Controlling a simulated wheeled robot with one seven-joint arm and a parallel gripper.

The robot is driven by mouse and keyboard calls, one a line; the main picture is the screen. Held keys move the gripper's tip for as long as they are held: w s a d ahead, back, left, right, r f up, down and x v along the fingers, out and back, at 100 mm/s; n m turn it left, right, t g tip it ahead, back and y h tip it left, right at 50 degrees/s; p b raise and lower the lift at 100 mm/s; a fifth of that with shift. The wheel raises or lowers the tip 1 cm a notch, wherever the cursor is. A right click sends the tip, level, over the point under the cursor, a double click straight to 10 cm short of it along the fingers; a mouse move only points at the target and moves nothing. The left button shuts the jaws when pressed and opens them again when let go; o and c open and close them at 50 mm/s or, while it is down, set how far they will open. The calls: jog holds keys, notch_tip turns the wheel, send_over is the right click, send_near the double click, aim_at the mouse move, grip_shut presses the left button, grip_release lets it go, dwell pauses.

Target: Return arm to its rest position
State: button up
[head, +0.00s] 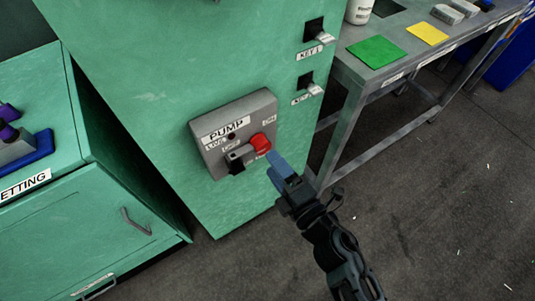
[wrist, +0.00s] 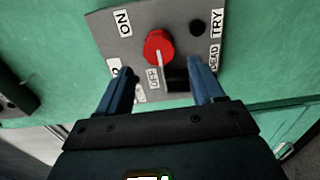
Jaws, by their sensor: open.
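My gripper (head: 277,175) is at the end of my arm, in front of the pump switch panel on the green machine. In the wrist view my gripper (wrist: 163,90) is open, with two blue fingers apart and nothing held between them. The red knob (wrist: 159,47) of the panel lies ahead of the fingers, with a white pointer line on it. The grey panel (head: 207,133) carries the label PUMP, and the red knob (head: 260,144) is at its right side. I cannot tell from these views whether a finger touches the panel.
Two key switches (head: 314,88) are on the machine's right face. A grey metal table (head: 345,72) stands at the upper right with a green sheet (head: 377,51) and a yellow sheet (head: 427,33). A green cabinet (head: 90,225) is at the left.

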jog(key=shift+s+d, duration=0.45)
jog(key=shift+s, duration=0.15)
jog(key=s+d+r+m+t+h, duration=0.1)
jog(key=s+d+r+m+h, duration=0.1)
jog(key=s+d+m, duration=0.5)
jog(key=s+d+r+m+h, duration=0.1)
jog(key=s+d+m+h, duration=0.3)
jog(key=s, duration=0.5)
jog(key=s+d+r+m+h, duration=0.2)
jog(key=s+d+r+m, duration=0.2)
jog(key=s+r+m, duration=0.2)
jog(key=s+d+r+m+g+h, duration=0.1)
jog(key=s+d+r+m+h, duration=0.1)
jog(key=s+d+r+m, duration=0.2)
jog(key=s+r+m, duration=0.2)
jog(key=s+m, duration=0.2)
jog(key=s, duration=0.1)
jog(key=shift+s+d+r+p, duration=0.2)
jog(key=shift+r+p, duration=0.1)
jog(key=shift+r, duration=0.1)
